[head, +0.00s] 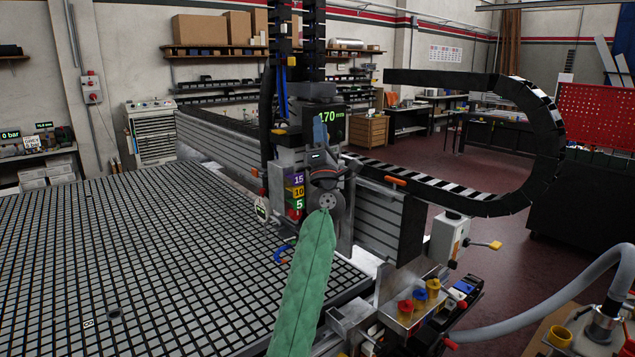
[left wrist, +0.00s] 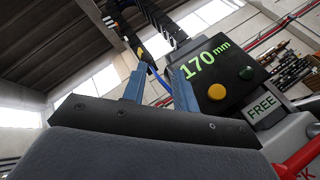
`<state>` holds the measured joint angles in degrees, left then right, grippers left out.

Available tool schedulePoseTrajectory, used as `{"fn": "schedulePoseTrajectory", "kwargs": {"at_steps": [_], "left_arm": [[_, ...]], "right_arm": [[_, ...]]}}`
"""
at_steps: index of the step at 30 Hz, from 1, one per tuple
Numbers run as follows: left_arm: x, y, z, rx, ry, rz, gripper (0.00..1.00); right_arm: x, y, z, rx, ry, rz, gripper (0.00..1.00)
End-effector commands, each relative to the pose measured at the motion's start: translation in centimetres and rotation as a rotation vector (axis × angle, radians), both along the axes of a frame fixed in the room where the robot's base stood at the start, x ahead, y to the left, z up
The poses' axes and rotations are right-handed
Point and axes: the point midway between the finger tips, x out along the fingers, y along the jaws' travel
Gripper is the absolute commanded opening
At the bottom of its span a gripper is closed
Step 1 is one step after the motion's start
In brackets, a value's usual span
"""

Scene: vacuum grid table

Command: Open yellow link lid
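A small yellow patch (left wrist: 140,53) shows on a black upright part in the left wrist view, beyond my fingers. It may be the yellow link lid, but it is too small to tell whether it is open. In the head view, black cable chains (head: 313,60) rise above the machine head. My left gripper (head: 320,132) is in front of the machine head, below these chains, its arm in a green sleeve. In the left wrist view its two blue fingers (left wrist: 158,82) stand apart with nothing seen between them. My right gripper is not in view.
A display (head: 332,122) reading 170 mm is close behind my left gripper. A grid table (head: 130,260) fills the left. A large cable chain (head: 545,120) curves at right. Red and yellow knobs (head: 419,296) sit at the front right. A grey hose (head: 560,310) crosses the lower right.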

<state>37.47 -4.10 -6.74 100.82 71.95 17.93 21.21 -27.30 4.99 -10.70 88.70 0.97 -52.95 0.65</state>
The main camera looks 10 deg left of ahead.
Motion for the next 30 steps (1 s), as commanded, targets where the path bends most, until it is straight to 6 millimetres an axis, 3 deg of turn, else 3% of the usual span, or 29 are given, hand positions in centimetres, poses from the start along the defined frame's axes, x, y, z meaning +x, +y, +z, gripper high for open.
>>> {"fn": "schedulePoseTrajectory", "kwargs": {"at_steps": [1,18,30], "left_arm": [[0.1,-0.3,-1.3,0.004,0.007,-0.002,0.29],[0.4,-1.9,-9.6,0.029,0.064,-0.02,0.29],[0.4,-1.8,-11.1,0.029,0.077,-0.02,0.29]], "right_arm": [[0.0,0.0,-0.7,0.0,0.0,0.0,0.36],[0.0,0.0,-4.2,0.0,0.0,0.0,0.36],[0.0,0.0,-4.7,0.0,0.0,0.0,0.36]]}}
